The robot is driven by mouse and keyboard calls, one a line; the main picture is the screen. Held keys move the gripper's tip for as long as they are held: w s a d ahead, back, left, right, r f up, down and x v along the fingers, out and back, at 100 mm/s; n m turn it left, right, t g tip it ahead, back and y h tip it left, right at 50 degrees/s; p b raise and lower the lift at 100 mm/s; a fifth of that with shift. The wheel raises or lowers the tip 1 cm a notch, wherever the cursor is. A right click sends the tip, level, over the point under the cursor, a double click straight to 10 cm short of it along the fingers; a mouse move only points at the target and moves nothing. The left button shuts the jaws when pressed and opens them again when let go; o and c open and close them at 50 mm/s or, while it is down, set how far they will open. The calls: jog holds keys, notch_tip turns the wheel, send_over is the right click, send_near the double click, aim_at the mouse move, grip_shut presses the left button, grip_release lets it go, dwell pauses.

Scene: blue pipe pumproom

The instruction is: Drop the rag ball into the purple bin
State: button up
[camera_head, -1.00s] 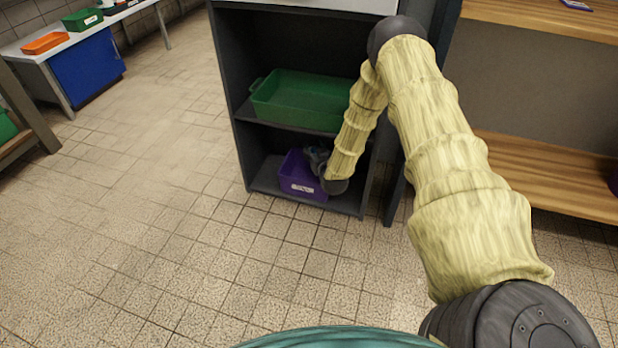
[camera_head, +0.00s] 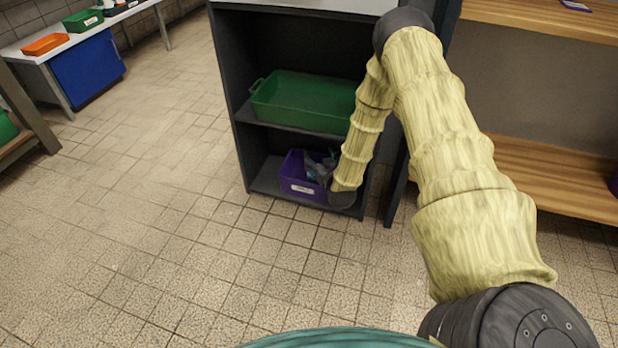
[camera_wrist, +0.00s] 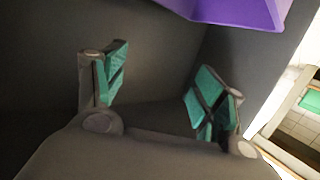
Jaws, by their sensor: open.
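The purple bin (camera_head: 297,187) stands on the bottom shelf of the dark cabinet in the head view. My gripper (camera_head: 320,167) is at the right part of the bin, over its opening, and partly hides it. In the wrist view the purple bin (camera_wrist: 240,12) shows only as a piece at the top edge. My gripper (camera_wrist: 160,80) is open there, its teal-padded fingers apart with nothing between them. I cannot make out the rag ball for sure; a small bluish patch by the gripper in the head view could be the ball or a finger pad.
The dark cabinet (camera_head: 240,130) has close side walls and a shelf above the bin. A green tray (camera_head: 300,98) sits on that middle shelf. Wooden shelving (camera_head: 540,180) stands to the right. The tiled floor (camera_head: 170,220) in front and to the left is clear.

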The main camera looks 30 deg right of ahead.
jog(key=shift+v, duration=2.95)
jog(key=s+a+f+n+g+y+p, duration=0.1)
jog(key=s+a+f+g+y+p, duration=0.2)
jog(key=s+a, duration=0.45)
jog(key=s+a+f+n+g+y, duration=0.1)
jog(key=s+a+f+g, duration=0.35)
jog(key=s+a, duration=0.35)
jog(key=s+a+g+p, duration=0.2)
jog(key=s+a+g, duration=0.25)
jog(key=s, duration=0.85)
jog(key=s+a+g+p, duration=0.1)
jog(key=s+a+g, duration=0.3)
jog(key=s, duration=0.9)
notch_tip(320, 180, up, 38)
jog(key=a+p, duration=0.1)
jog(key=p, duration=3.7)
jog(key=shift+a+r+n+t, duration=0.2)
jog(key=shift+r+n+t, duration=0.05)
jog(key=shift+n+t, duration=0.15)
jog(key=shift+w, duration=0.15)
